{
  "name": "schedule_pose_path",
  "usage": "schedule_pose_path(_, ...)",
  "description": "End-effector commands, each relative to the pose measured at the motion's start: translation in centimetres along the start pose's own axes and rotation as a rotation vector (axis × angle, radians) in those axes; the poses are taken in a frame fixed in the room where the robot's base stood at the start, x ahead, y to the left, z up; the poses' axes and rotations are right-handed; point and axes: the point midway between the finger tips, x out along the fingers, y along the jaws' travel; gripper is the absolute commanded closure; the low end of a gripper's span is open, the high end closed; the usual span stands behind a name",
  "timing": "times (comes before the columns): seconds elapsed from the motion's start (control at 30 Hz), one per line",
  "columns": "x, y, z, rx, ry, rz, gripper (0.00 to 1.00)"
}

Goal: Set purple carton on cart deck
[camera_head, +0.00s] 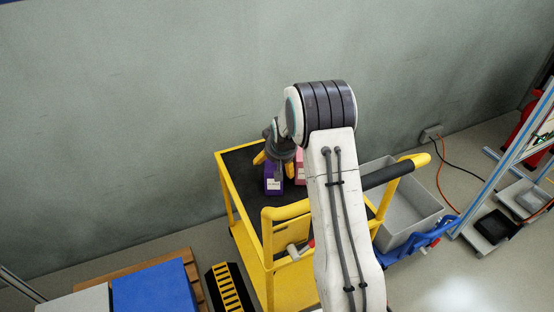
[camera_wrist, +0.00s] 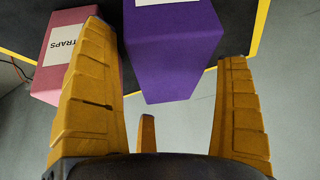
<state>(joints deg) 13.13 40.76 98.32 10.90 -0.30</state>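The purple carton (camera_head: 273,180) with a white label is at the black top deck (camera_head: 240,165) of the yellow cart. It also shows in the wrist view (camera_wrist: 172,60), with the dark deck behind it. My gripper (camera_head: 274,162) is right over the carton. In the wrist view my gripper (camera_wrist: 165,45) has its yellow fingers spread, one on each side of the carton, with gaps between fingers and carton. The carton's contact with the deck is hard to make out.
A pink carton (camera_wrist: 70,55) labelled TRAPS stands close to the left finger in the wrist view. A blue box (camera_head: 152,288) sits at lower left.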

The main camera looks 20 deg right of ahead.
Motion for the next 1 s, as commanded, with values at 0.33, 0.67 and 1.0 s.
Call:
schedule_pose_path(0.33,-0.2,0.0,-0.1,0.0,0.0,0.0,0.03)
schedule_pose_path(0.67,-4.4,0.0,-0.2,0.0,0.004,0.0,0.03)
schedule_pose_path(1.0,-9.8,0.1,-0.2,0.0,0.002,0.001,0.03)
